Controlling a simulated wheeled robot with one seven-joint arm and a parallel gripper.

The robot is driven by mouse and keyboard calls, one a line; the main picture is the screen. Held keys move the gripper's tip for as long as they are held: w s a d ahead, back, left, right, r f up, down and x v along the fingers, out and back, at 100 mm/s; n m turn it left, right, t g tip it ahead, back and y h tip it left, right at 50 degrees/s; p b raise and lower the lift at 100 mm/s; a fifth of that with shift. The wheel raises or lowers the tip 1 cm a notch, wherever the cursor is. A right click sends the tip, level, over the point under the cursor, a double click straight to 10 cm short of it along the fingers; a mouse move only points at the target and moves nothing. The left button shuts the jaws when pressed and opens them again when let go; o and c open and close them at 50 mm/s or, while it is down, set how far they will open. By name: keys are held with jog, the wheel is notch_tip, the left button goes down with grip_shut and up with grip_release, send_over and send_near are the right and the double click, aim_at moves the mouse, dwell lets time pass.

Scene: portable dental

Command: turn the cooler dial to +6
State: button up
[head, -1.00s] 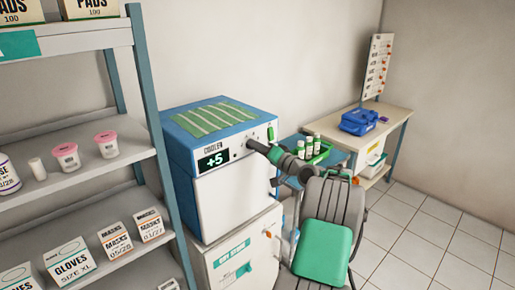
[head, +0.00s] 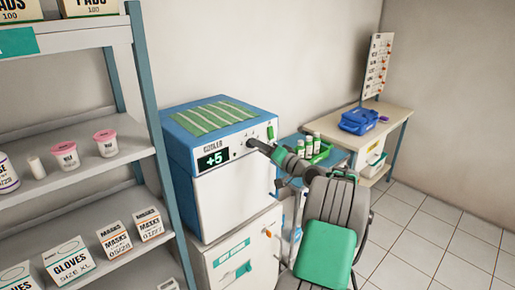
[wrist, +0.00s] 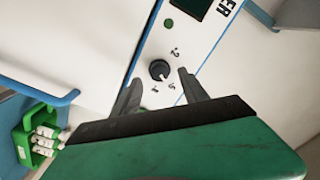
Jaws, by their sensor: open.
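The cooler (head: 233,206) is a white and blue box, and its display (head: 213,160) reads +5. Its dark round dial (wrist: 159,69) shows in the wrist view on the white front panel, with small markings around it. My gripper (wrist: 158,88) is open, with one finger on each side of the dial's lower area. The fingertips look close to the panel; I cannot tell if they touch the dial. In the head view my gripper (head: 252,145) reaches the panel right of the display and hides the dial.
A shelf with boxes (head: 115,238) and pink-lidded tubs stands at left. A green rack of vials (head: 313,152) sits on a blue surface right of the cooler. A blue case (head: 360,121) rests on a table beyond. Tiled floor at right is clear.

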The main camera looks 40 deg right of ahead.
jog(key=s+b, duration=0.1)
jog(key=s, duration=0.5)
